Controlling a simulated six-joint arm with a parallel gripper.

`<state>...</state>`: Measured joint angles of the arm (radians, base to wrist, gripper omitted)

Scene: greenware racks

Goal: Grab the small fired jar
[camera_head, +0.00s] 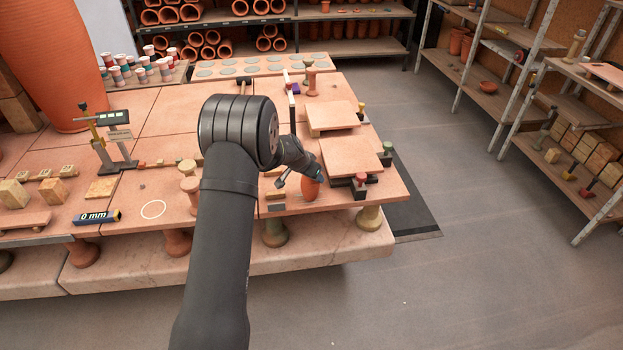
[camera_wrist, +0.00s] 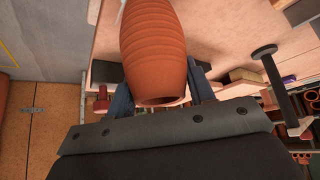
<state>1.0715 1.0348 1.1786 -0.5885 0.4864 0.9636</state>
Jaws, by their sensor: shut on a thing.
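The small fired jar (camera_head: 310,190) is orange-brown terracotta with ribbed walls. In the head view it is at the front right of the table, partly covered by my gripper (camera_head: 302,178). In the wrist view the jar (camera_wrist: 155,50) fills the upper middle, its dark open mouth facing the gripper body. My gripper (camera_wrist: 162,92) is shut on it, with one blue finger on each side. I cannot tell whether the jar's base touches the table.
Two raised pinkish slabs (camera_head: 352,156) stand just right of and behind the jar, with red, green and yellow-topped posts beside them. A digital gauge (camera_head: 112,118) stands on the left. The table's right edge is close, with a dark mat (camera_head: 412,205) on the floor beyond.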

